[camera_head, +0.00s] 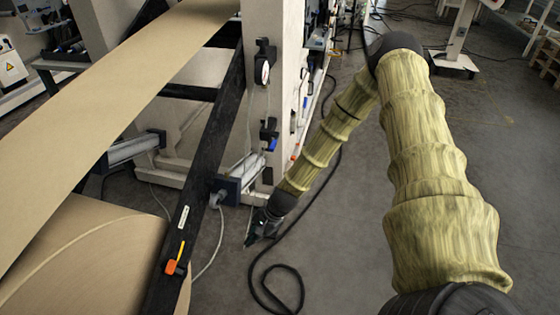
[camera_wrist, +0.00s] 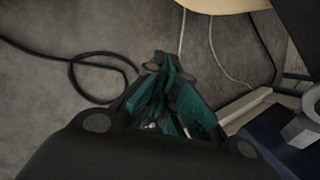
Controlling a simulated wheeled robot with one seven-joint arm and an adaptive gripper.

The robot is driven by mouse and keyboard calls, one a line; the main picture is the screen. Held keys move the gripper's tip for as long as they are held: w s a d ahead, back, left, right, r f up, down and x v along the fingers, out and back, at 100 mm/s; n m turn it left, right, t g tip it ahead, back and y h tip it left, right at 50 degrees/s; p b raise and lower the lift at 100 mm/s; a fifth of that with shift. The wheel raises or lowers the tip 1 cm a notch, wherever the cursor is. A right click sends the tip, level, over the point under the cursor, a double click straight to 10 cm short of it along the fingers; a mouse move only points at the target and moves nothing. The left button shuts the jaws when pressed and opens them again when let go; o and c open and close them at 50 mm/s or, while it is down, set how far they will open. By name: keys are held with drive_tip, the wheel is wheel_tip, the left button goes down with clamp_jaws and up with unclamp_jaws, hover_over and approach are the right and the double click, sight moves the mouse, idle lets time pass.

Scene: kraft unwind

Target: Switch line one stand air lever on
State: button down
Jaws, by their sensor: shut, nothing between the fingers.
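A small lever with a yellow handle (camera_head: 181,253) and an orange-red body (camera_head: 172,267) sits on the black slanted stand beam (camera_head: 205,170), below a white label. A second small lever with a blue handle (camera_head: 272,144) is on the pale machine column. I cannot read which lever is line one's. My gripper (camera_head: 252,238) hangs low over the floor, right of the beam and apart from both levers. In the wrist view its fingers (camera_wrist: 160,70) are shut and empty over bare floor. Neither lever shows in the wrist view.
A dark blue block (camera_head: 228,190) with a grey cylinder is left of my gripper. A black hose (camera_head: 285,270) loops on the floor. A brown paper roll (camera_head: 90,255) and web (camera_head: 130,75) fill the left. Open floor (camera_head: 500,130) lies right.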

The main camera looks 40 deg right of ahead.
sight(273, 141)
drive_tip(key=w+d+r+m+t+y+b, duration=0.35)
drive_tip(key=w+d+m+b, duration=0.3)
drive_tip(key=w+d, duration=0.65)
drive_tip(key=d+r+m+t+b, duration=0.2)
drive_tip(key=d+r+m, duration=0.1)
drive_tip(key=d, duration=0.6)
drive_tip(key=w+d+r+m+t+b, duration=0.1)
drive_tip(key=d+r+m+t, duration=0.2)
drive_tip(key=d, duration=0.7)
drive_tip(key=shift+d+r+y+b, duration=0.15)
drive_tip(key=shift+r+y+b, duration=0.2)
drive_tip(key=shift+b, duration=0.05)
drive_tip(key=shift+w, duration=0.1)
drive_tip(key=w+a+b, duration=0.4)
drive_tip(key=w+a, duration=0.2)
drive_tip(key=w, duration=0.1)
drive_tip(key=shift+a+r, duration=0.2)
drive_tip(key=shift+r, duration=0.25)
drive_tip(key=shift+r+p, duration=0.15)
drive_tip(key=shift+p, duration=0.15)
